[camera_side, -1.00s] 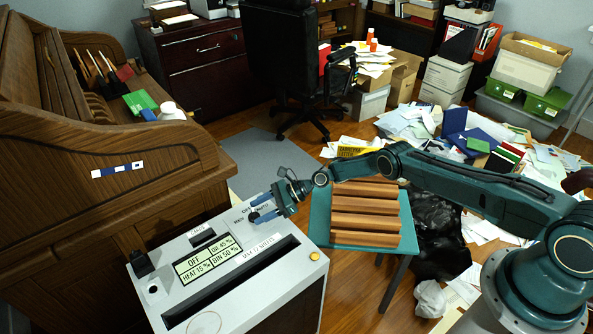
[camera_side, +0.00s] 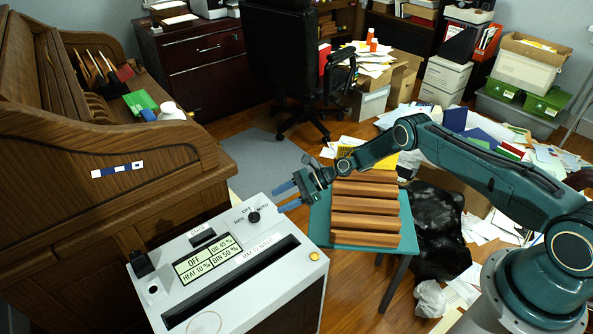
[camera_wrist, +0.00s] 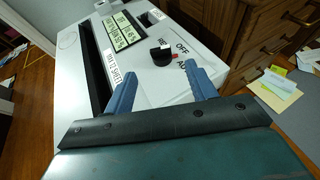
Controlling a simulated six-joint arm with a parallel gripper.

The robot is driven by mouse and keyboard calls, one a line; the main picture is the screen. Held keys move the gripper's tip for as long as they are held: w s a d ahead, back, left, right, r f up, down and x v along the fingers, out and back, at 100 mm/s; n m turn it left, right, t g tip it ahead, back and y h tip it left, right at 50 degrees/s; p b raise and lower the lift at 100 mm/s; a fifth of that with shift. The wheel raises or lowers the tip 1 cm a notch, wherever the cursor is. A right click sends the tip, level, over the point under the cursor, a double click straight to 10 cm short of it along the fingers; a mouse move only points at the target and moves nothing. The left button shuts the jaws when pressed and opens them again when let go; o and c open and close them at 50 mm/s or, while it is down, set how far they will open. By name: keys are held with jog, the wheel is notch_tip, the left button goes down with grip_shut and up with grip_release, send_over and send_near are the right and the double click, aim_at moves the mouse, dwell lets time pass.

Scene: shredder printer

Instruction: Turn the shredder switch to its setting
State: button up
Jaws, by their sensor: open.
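The shredder (camera_side: 185,305) is a pale grey box with a long dark slot on top. Its switch (camera_side: 254,217) is a small black knob near the back right corner, with labels around it including OFF. In the wrist view the switch (camera_wrist: 162,54) shows a red mark and stands beyond my fingertips. My gripper (camera_side: 286,198) is open and empty, to the right of the switch and apart from it. In the wrist view my gripper's (camera_wrist: 162,85) two blue fingers are spread wide.
A teal stool (camera_side: 360,239) with stacked brown pieces stands right of the shredder, below my arm. A wooden roll-top desk (camera_side: 160,185) stands behind and left of the shredder. Papers and a black bag (camera_side: 435,225) lie to the right.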

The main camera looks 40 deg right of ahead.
jog(key=v, duration=0.6)
jog(key=shift+c, duration=0.3)
